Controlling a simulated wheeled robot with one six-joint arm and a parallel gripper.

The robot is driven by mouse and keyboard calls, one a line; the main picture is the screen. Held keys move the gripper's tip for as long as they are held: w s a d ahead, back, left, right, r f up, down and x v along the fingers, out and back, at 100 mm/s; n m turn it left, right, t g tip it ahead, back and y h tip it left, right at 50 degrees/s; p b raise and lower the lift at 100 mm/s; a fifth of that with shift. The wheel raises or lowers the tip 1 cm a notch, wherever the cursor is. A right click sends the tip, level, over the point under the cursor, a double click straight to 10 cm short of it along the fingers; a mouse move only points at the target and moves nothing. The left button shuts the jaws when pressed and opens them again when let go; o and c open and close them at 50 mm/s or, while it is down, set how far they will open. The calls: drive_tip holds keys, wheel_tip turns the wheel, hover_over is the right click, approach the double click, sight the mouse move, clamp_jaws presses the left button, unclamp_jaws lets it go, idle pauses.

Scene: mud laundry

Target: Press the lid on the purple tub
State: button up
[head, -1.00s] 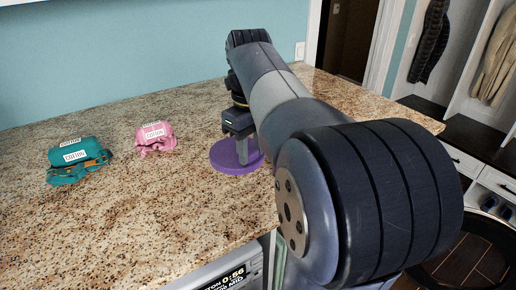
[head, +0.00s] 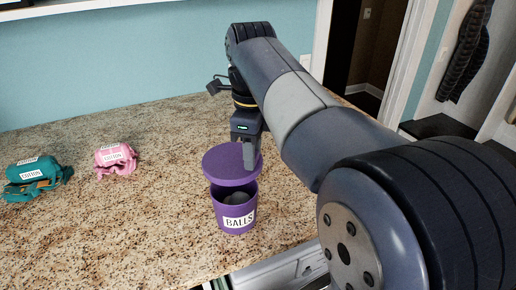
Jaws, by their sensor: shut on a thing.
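A purple tub (head: 238,219) with a white "BALLS" label stands upright on the granite counter. Its mouth is partly uncovered at the front, and something grey shows inside. The round purple lid (head: 226,164) is above the tub, with a gap at the front between lid and rim. Whether the lid touches the back rim is hidden. My gripper (head: 248,160) is shut on the lid from above, near its right side.
A teal bundle with a white label (head: 38,176) and a pink bundle with a white label (head: 116,159) lie on the counter (head: 120,230) to the left. Counter around the tub is clear. A blue wall stands behind, and a doorway is at right.

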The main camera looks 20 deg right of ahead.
drive_tip(key=shift+f+b, duration=0.6)
drive_tip(key=shift+f, duration=2.4)
drive_tip(key=shift+f, duration=0.8)
idle(0.5)
drive_tip(key=o, duration=1)
drive_tip(key=shift+o, duration=0.6)
drive_tip(key=o, duration=0.4)
drive_tip(key=shift+r, duration=0.1)
